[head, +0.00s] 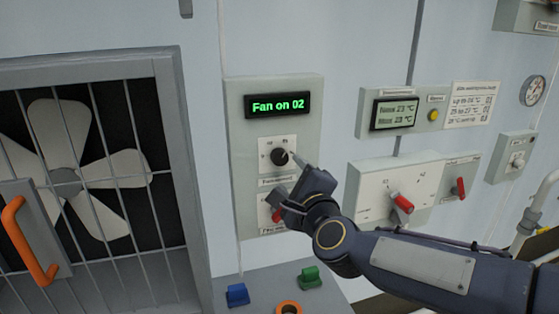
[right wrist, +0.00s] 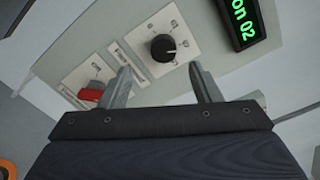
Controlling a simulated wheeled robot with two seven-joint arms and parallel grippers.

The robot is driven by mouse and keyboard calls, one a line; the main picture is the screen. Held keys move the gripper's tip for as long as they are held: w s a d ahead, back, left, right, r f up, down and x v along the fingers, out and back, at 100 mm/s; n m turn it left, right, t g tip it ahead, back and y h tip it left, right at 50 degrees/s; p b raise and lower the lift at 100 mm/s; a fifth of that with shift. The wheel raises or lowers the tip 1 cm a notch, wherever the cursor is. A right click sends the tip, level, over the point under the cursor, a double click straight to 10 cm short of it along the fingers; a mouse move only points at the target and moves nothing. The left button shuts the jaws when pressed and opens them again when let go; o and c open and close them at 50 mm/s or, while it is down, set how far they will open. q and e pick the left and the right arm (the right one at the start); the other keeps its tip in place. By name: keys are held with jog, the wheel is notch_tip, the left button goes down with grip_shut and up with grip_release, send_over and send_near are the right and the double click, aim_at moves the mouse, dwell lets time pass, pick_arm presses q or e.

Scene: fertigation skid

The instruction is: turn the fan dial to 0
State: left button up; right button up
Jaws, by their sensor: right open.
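The fan dial is a round black knob (head: 280,157) on a white plate, on a grey wall panel (head: 240,140) left of centre in the head view. A display (head: 277,106) above it reads "Fan on 02" in green. In the right wrist view the knob (right wrist: 163,47) lies ahead, between and beyond the two fingertips. My right gripper (head: 290,176) is just below and right of the knob in the head view. In the right wrist view its fingers (right wrist: 160,76) are apart with nothing between them. No contact with the knob shows. My left gripper is not in view.
A red switch (right wrist: 92,92) sits below the dial, partly hidden by my gripper in the head view. A caged fan (head: 85,170) with an orange handle (head: 28,240) stands left. A panel with red-handled switches (head: 402,203) is right. Blue (head: 237,294) and green (head: 309,277) pieces lie on a ledge below.

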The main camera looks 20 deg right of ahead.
aim_at(281, 160)
jog(key=w+p, duration=0.1)
jog(key=w, duration=0.6)
jog(key=shift+w+r+p, duration=0.1)
jog(key=shift+w+p, duration=0.25)
jog(key=shift+c, duration=0.3)
jog(key=c, duration=0.9)
